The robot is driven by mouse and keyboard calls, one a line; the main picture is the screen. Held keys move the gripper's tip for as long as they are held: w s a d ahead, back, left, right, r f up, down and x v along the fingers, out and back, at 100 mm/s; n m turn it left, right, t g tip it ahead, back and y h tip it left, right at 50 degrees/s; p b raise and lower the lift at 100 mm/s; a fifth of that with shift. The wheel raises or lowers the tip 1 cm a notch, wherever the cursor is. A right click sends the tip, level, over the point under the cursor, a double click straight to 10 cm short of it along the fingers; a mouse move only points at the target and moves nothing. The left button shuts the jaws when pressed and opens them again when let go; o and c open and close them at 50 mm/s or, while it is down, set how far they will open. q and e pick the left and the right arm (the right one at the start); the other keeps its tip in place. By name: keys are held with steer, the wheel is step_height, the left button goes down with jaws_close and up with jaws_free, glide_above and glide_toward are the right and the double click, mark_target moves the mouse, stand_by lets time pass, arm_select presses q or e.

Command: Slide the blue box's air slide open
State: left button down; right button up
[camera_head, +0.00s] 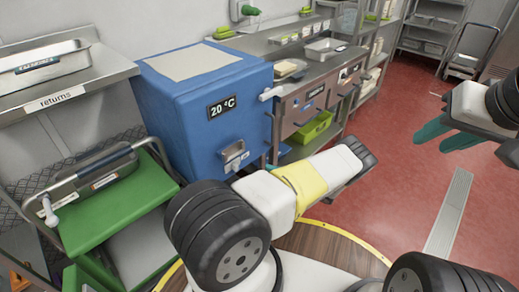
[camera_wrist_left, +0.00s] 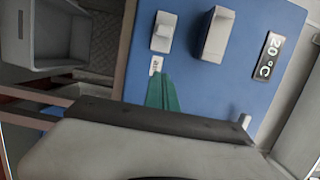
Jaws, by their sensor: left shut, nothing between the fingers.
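The blue box (camera_head: 205,105) stands in the middle left with a "20 °C" display (camera_head: 222,106) on its front. Below the display is a grey fitting (camera_head: 233,150). In the left wrist view the box front shows a small grey slide knob (camera_wrist_left: 164,32), with a small white label (camera_wrist_left: 155,65) beside it and a larger grey handle (camera_wrist_left: 214,36) nearby. My left gripper's teal fingers (camera_wrist_left: 163,92) are shut and empty, tips close to the label and apart from the knob. My arm mostly hides them in the head view. My right gripper (camera_head: 437,130) is at the right, over the floor, far from the box.
A steel counter with drawers (camera_head: 305,95) adjoins the box on the right, with a green bin (camera_head: 310,128) below. A "returns" shelf (camera_head: 60,75) and a green cart top (camera_head: 110,205) stand left. Red floor (camera_head: 400,130) is open to the right.

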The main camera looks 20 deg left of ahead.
mark_target(228, 168)
arm_select(q)
steer(key=a, duration=0.3)
steer(key=w+a, duration=0.1)
steer(key=a, duration=0.5)
steer(key=shift+w+a, duration=0.15)
steer(key=shift+a, duration=0.05)
steer(key=s, duration=0.1)
steer(key=s+a, duration=0.1)
steer(key=shift+s+a, duration=0.5)
steer(key=shift+s, duration=0.3)
steer(key=s+a, duration=0.1)
steer(key=s, duration=0.1)
steer(key=s+a, duration=0.1)
steer(key=s, duration=0.2)
steer(key=s+a, duration=0.1)
steer(key=s, duration=0.2)
steer(key=shift+s+a, duration=0.25)
steer(key=w, duration=0.1)
steer(key=w+d, duration=0.1)
steer(key=w, duration=0.2)
steer(key=shift+d, duration=0.4)
steer(key=s+d, duration=0.1)
steer(key=d, duration=0.8)
steer(key=shift+s+d, duration=0.2)
steer(key=shift+d, duration=0.2)
